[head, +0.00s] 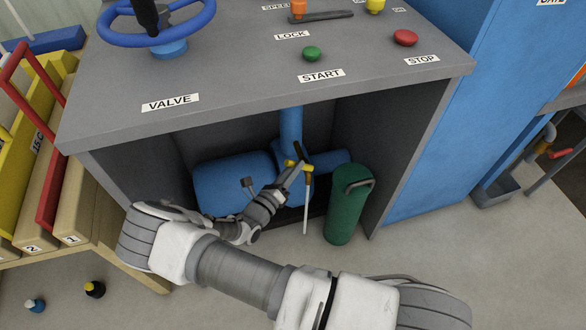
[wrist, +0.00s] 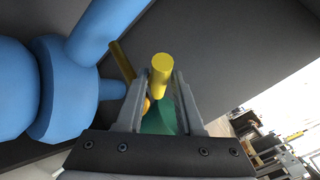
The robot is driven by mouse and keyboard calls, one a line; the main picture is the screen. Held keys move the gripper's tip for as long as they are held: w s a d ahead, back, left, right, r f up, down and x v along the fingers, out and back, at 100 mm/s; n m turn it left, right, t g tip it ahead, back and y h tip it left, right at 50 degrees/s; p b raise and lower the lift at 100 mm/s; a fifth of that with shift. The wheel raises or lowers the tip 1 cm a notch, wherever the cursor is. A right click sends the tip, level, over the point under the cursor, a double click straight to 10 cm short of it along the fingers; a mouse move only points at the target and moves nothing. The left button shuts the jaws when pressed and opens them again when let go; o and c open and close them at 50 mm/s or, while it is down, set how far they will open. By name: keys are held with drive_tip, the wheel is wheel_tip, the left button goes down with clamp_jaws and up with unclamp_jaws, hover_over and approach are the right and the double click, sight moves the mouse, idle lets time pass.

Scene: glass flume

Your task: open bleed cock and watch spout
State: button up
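The bleed cock's yellow handle (head: 308,168) shows by the blue pipework inside the open bay under the console. In the wrist view the yellow handle (wrist: 161,76) stands between the fingertips of my gripper (wrist: 160,88), with a gap at its left and little or none at its right. My gripper (head: 299,170) is open around it in the head view. A thin pale tube (head: 306,208), perhaps the spout, hangs below the cock. A brass-coloured rod (wrist: 122,62) shows left of the handle in the wrist view. I cannot make out any water.
A blue pump body (head: 232,180) and a blue vertical pipe (head: 291,128) fill the bay. A green canister (head: 347,205) stands at the bay's right front. The console top (head: 230,80) overhangs the bay.

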clamp_jaws()
idle(1.2)
